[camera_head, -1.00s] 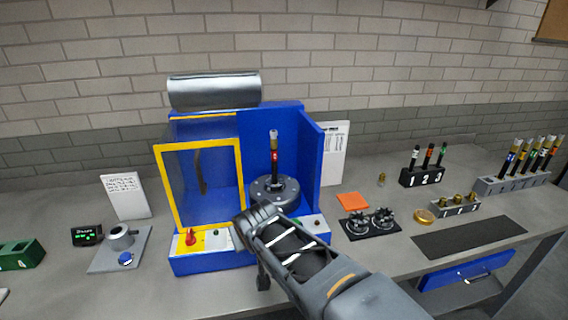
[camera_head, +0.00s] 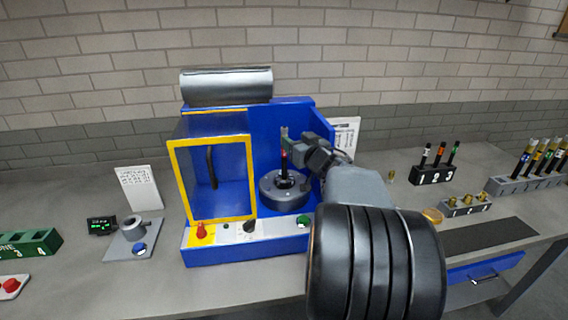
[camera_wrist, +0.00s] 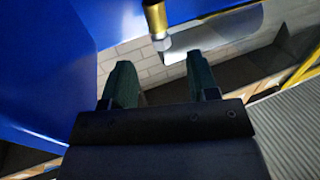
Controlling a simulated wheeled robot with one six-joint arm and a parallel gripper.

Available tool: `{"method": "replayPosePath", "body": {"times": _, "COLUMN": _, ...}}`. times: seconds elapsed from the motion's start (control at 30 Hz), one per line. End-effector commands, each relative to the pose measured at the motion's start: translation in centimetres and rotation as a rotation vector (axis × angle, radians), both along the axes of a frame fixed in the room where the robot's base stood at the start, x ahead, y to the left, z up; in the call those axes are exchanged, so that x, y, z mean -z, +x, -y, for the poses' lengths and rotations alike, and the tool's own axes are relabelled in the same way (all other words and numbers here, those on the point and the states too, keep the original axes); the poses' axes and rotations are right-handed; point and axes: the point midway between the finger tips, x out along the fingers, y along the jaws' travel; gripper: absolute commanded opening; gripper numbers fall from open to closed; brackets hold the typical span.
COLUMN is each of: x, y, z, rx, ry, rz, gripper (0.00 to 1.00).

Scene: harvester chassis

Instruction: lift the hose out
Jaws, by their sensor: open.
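The hose (camera_head: 284,157) is dark with a red band and stands upright in a round grey fixture (camera_head: 270,197) inside the blue machine. My gripper (camera_head: 288,135) reaches in from the right, at the hose's upper part. In the wrist view my two fingers (camera_wrist: 161,72) are spread apart with nothing between them.
The blue machine (camera_head: 215,262) has a yellow-framed clear door (camera_head: 211,180) left of the fixture and a blue side wall close on the right. A silver cylinder (camera_head: 227,86) lies on top. A numbered rack (camera_head: 434,174) with several hoses stands right.

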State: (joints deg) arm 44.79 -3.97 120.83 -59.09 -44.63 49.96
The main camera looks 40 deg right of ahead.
Motion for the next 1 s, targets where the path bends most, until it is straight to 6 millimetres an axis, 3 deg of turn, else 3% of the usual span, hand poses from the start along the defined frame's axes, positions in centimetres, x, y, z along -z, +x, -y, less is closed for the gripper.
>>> {"method": "replayPosePath", "body": {"times": 0.13, "x": 0.0, "y": 2.4, "z": 0.2, "rx": -0.002, "ry": 0.001, "rz": -0.001, "gripper": 0.54}}
{"method": "replayPosePath", "body": {"times": 0.47, "x": -0.2, "y": 4.5, "z": 0.5, "rx": 0.000, "ry": 0.001, "rz": -0.001, "gripper": 0.54}}
{"method": "replayPosePath", "body": {"times": 0.7, "x": -0.4, "y": 7.7, "z": 1.0, "rx": 0.000, "ry": 0.000, "rz": -0.002, "gripper": 0.54}}
{"method": "replayPosePath", "body": {"times": 1.0, "x": -0.4, "y": 9.0, "z": 1.2, "rx": 0.002, "ry": 0.000, "rz": 0.000, "gripper": 0.54}}
